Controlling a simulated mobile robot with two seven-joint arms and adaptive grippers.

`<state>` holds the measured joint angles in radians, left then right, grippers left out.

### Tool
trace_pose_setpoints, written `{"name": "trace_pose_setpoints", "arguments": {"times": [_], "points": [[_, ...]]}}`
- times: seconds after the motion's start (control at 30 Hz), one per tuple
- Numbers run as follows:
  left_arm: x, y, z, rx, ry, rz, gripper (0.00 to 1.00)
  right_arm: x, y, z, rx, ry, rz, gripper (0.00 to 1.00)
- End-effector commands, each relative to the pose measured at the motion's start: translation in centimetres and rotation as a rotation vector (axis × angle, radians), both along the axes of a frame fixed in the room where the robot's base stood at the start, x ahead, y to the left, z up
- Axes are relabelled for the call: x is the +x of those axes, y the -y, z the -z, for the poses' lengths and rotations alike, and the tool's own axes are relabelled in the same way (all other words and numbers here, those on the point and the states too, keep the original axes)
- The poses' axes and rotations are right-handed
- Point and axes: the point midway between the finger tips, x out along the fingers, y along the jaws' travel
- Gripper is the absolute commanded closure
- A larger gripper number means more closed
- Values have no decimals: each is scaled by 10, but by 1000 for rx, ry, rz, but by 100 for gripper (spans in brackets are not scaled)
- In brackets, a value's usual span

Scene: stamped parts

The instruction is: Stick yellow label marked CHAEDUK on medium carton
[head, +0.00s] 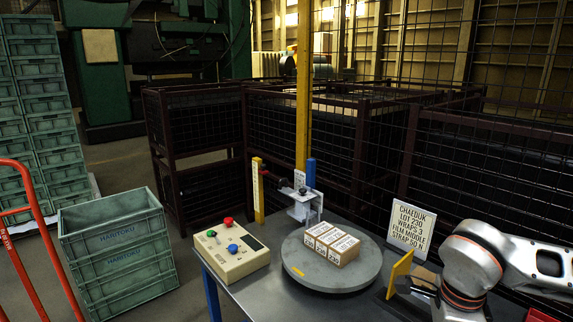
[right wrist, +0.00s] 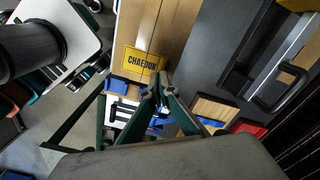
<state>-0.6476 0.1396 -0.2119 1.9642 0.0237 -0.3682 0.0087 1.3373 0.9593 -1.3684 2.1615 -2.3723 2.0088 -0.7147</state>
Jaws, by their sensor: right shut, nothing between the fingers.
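In the right wrist view a yellow label marked CHAEDUK (right wrist: 138,62) lies flat against a tan, board-like surface (right wrist: 165,30); I cannot tell whether this is a carton. My right gripper (right wrist: 158,86) is shut and empty, its fingertips close beside the label's lower right corner in that view. In the head view several brown cartons (head: 346,256) with white printed tops stand close together on a grey round turntable (head: 300,276); I cannot tell which is medium. My right arm comes in at the right, its gripper low and partly hidden near a tilted yellow plate (head: 399,270). My left gripper is not in view.
A control box (head: 231,252) with coloured buttons stands left of the turntable. A white sign (head: 411,230) reading CHAEDUK LOT 230 stands behind the yellow plate. A yellow post (head: 302,100) rises behind the turntable. Green crates (head: 115,250) and mesh cages (head: 200,125) surround the table.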

Motion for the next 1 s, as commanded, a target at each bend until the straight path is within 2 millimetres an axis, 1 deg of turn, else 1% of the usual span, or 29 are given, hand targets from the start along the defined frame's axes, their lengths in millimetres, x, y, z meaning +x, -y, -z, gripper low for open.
{"name": "trace_pose_setpoints", "arguments": {"times": [0.27,1.0], "points": [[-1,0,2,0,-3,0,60,0,0,1,0,0,0,100],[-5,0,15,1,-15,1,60,0,0,22,-1,0,0,100]]}}
